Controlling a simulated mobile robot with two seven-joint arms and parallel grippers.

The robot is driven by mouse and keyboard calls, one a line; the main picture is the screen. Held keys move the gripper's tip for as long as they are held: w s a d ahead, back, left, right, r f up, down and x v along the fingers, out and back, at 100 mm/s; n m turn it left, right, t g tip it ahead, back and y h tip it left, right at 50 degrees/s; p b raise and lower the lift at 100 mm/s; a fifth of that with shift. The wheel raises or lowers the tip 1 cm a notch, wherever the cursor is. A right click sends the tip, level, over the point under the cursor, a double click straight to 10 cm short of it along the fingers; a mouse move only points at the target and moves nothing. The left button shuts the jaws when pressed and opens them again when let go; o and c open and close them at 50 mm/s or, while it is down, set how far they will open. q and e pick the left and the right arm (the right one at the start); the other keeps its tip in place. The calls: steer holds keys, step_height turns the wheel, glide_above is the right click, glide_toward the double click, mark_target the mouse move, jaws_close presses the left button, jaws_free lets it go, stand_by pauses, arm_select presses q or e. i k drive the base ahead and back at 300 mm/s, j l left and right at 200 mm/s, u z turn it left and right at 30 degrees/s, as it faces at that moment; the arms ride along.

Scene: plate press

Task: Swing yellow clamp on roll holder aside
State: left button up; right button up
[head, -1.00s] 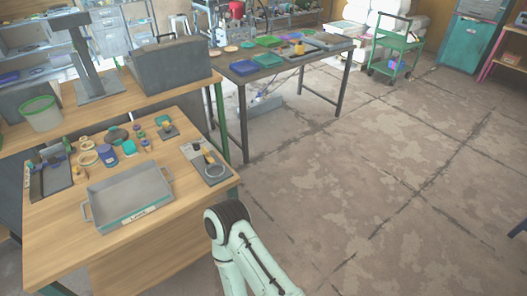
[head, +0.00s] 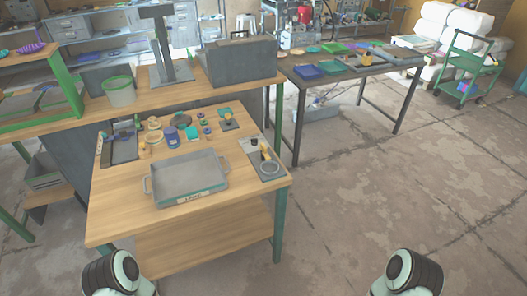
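A dark grey plate fixture (head: 271,170) lies at the right edge of the near wooden table. It carries a small yellow piece (head: 265,152) and a pale ring. Another yellow part (head: 366,59) stands on a grey frame (head: 385,58) on the far dark table. Both are small, and I cannot tell which is the clamp on the roll holder or how it is set. Parts of my two arms show at the bottom left and bottom right, both well short of these yellow parts. Neither gripper is in view.
A grey tray (head: 187,179) sits mid-table, with jars, rings and a narrow black tray (head: 121,148) behind it. A grey case (head: 238,60) and green-rimmed bin (head: 119,91) stand on the bench behind. The floor (head: 390,170) to the right is open. A green cart (head: 470,70) stands far right.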

mark_target(265, 156)
steer(key=l+u, duration=0.15)
steer(key=u, duration=1.05)
steer(key=l+u, duration=0.95)
steer(key=k+l, duration=0.05)
